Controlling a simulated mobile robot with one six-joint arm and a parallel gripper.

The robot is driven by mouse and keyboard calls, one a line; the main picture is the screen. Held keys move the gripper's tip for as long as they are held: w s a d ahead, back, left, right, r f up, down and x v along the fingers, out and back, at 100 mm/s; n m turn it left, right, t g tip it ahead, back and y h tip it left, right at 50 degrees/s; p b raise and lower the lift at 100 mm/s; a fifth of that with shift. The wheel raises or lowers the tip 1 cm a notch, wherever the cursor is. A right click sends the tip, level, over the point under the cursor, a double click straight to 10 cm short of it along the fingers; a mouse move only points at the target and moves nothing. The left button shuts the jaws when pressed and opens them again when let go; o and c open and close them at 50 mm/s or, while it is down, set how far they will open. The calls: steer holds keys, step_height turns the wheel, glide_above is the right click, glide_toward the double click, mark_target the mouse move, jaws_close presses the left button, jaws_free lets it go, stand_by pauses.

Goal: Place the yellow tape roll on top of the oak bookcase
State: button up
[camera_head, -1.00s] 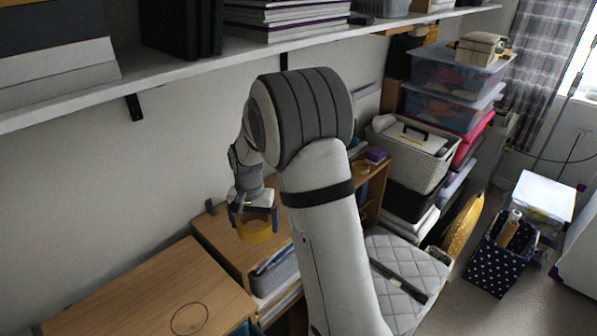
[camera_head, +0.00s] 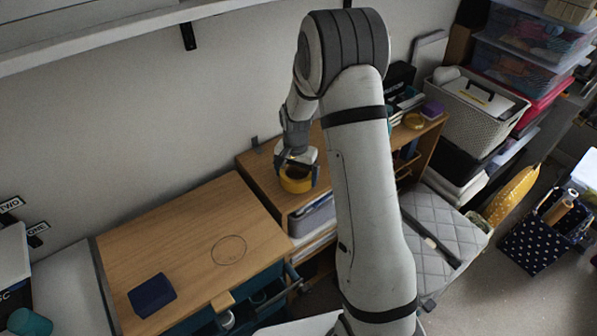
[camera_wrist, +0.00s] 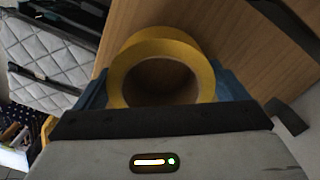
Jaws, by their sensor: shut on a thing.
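My gripper (camera_head: 298,172) is shut on the yellow tape roll (camera_head: 296,184) and holds it over the wooden top of the unit (camera_head: 254,166) against the wall. In the wrist view the roll (camera_wrist: 190,52) sits between the blue fingers, its round hole facing the camera, with wood grain behind it. I cannot tell whether the roll touches the wood. To the left stands a low oak bookcase (camera_head: 190,225) with teal bins in its front. Its top carries a thin drawn circle (camera_head: 229,250) and is otherwise bare around it.
A dark blue box (camera_head: 152,295) lies on the left part of the oak top. A wall shelf (camera_head: 110,32) runs above. A woven basket (camera_head: 475,112) and a quilted grey seat (camera_head: 440,240) are right of my arm.

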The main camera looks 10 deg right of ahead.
steer(key=shift+f, duration=0.2)
steer(key=o, duration=0.7)
steer(key=shift+r, duration=0.1)
step_height(320, 180, up, 12)
steer(key=s+r+n+t, duration=0.1)
steer(key=s+r+n, duration=0.2)
steer(key=s+r, duration=0.8)
steer(key=s+n+t, duration=0.1)
steer(key=s+n, duration=0.3)
steer(key=s, duration=1.2)
steer(key=shift+d+f+t+b, duration=0.25)
steer(key=shift+d+t+b, duration=0.1)
steer(key=shift+t, duration=0.05)
